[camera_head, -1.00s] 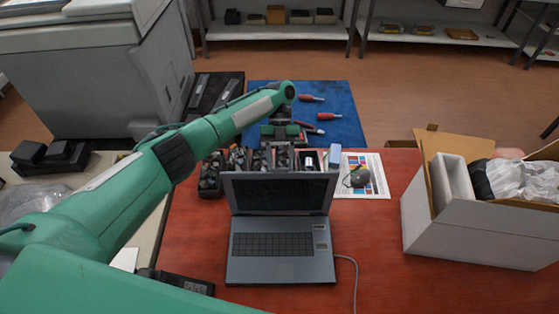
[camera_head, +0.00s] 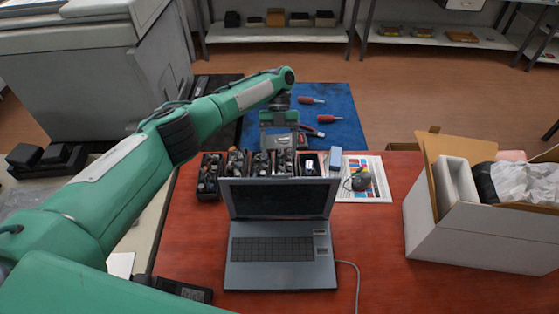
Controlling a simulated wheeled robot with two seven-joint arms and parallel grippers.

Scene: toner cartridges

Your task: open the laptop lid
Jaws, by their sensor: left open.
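The dark grey laptop (camera_head: 272,246) sits on the red table with its keyboard facing me. Its lid (camera_head: 277,200) stands raised and tilted back, showing a dark screen. My left arm reaches in from the left, and its gripper (camera_head: 281,150) points down behind the lid's top edge. The gripper is open and appears empty and apart from the lid. Its fingertips are small and hard to make out against the parts bins. My right gripper is not in view.
Parts bins (camera_head: 210,178) stand in a row behind the laptop. A printed sheet (camera_head: 375,190) with a grey object lies right of them. A white box (camera_head: 470,232) stands at the right. A cable (camera_head: 356,285) runs from the laptop. A blue mat (camera_head: 342,105) lies behind.

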